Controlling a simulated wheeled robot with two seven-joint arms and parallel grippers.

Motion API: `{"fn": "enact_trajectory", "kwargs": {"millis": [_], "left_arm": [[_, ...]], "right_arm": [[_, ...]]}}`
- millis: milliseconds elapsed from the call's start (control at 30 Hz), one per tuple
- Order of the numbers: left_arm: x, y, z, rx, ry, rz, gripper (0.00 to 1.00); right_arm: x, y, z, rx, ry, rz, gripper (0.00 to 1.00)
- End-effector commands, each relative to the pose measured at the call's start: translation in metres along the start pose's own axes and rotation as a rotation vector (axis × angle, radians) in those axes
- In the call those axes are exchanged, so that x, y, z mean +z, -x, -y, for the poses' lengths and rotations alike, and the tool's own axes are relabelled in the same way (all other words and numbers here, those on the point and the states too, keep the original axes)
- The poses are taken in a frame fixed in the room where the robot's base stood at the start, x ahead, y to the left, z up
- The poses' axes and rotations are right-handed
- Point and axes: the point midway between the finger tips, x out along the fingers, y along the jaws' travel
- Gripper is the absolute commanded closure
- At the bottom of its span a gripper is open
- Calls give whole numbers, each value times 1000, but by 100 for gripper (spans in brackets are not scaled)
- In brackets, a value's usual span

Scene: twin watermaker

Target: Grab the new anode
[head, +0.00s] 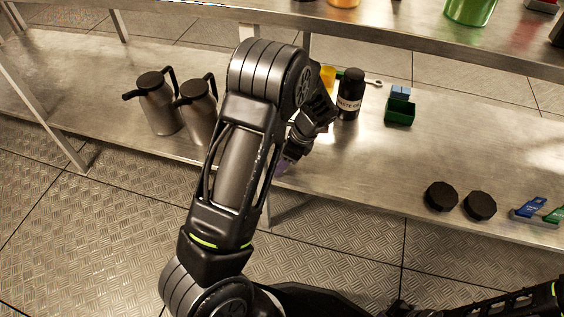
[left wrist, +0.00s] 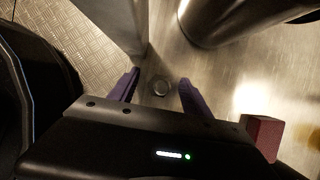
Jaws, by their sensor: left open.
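A small round grey piece (left wrist: 160,87), which looks like the anode, lies on the metal shelf (left wrist: 228,65) in the left wrist view. My left gripper (left wrist: 158,90) is open, with one purple finger on each side of the piece. Neither finger visibly touches it, and the height gap is hard to judge. In the head view my left arm reaches over the shelf's front edge, and the left gripper (head: 285,165) is mostly hidden behind it. The piece is hidden in that view.
Two grey jugs (head: 160,108) stand left of my arm; a dark bottle (head: 350,95) and green bin (head: 399,111) stand right of it. Black caps (head: 441,196) lie near the front edge. A red block (left wrist: 262,135) is close to my gripper. An upper shelf (head: 420,45) overhangs behind.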

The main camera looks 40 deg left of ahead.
Motion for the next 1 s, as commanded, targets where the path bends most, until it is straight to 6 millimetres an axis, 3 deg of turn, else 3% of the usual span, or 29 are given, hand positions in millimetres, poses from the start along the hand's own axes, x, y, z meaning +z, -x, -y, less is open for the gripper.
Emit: {"fn": "enact_trajectory", "kwargs": {"millis": [67,733,1000], "left_arm": [[0,0,0,0,0,0,45],[0,0,0,0,0,0,100],[0,0,0,0,0,0,100]], "right_arm": [[0,0,0,0,0,0,100],[0,0,0,0,0,0,100],[0,0,0,0,0,0,100]]}}
